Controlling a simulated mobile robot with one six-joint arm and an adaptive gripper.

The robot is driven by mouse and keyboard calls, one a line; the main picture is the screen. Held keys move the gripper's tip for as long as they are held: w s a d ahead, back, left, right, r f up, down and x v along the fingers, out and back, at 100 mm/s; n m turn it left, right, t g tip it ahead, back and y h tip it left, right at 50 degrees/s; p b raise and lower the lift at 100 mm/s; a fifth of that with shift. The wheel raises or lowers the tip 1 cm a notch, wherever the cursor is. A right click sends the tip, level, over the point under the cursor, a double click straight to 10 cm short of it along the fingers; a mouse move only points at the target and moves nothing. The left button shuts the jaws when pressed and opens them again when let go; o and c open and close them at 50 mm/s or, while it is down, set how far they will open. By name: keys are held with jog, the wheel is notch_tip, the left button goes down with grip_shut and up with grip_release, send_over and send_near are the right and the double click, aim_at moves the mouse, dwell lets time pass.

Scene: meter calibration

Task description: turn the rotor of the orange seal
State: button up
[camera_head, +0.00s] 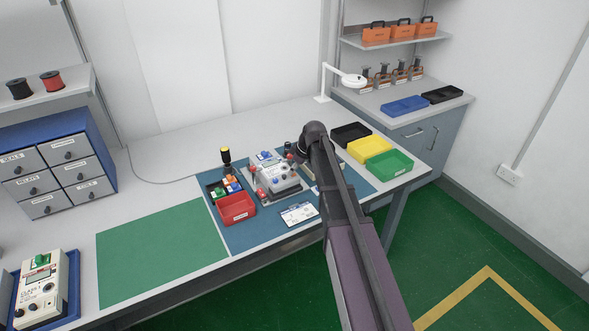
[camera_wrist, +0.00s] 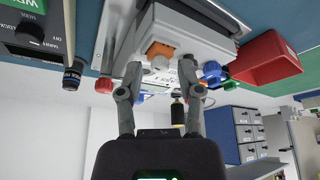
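The orange seal (camera_wrist: 161,50) shows in the wrist view on the near face of the grey-and-white meter (camera_wrist: 195,30), just beyond my fingertips. My gripper (camera_wrist: 160,72) has its two fingers apart, one to each side below the seal. A pale part shows between the fingertips; I cannot tell whether either finger touches the seal. In the head view the meter (camera_head: 278,180) stands on the blue mat (camera_head: 240,235), left of my arm. My gripper's fingers are hidden there behind my own wrist, and the seal cannot be made out.
Beside the meter are a red bin (camera_head: 236,208), a tray of small coloured parts (camera_head: 216,188), a black-and-yellow lamp (camera_head: 226,156) and a printed card (camera_head: 298,213). Black, yellow and green (camera_head: 389,164) bins stand at right. The green mat (camera_head: 160,250) is clear.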

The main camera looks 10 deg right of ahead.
grip_shut()
jog(key=shift+m, duration=0.4)
jog(key=m+h, duration=0.1)
jog(key=m, duration=0.1)
jog(key=shift+s+a+m+t, duration=0.1)
jog(key=shift+s+m+t, duration=0.05)
jog(key=shift+m+t, duration=0.2)
jog(key=m+h, duration=0.1)
jog(key=m, duration=0.1)
jog(key=m+t, duration=0.1)
jog(key=m, duration=0.2)
jog(key=shift+a+h, duration=0.2)
jog(key=shift+h, duration=0.2)
jog(key=m, duration=0.2)
jog(key=m+h, duration=0.1)
jog(key=m, duration=0.1)
jog(key=shift+a+h, duration=0.1)
jog(key=shift+h, duration=0.2)
jog(key=shift+m+g+h, duration=0.35)
jog(key=shift+m+h, duration=0.35)
jog(key=shift+m, duration=1.35)
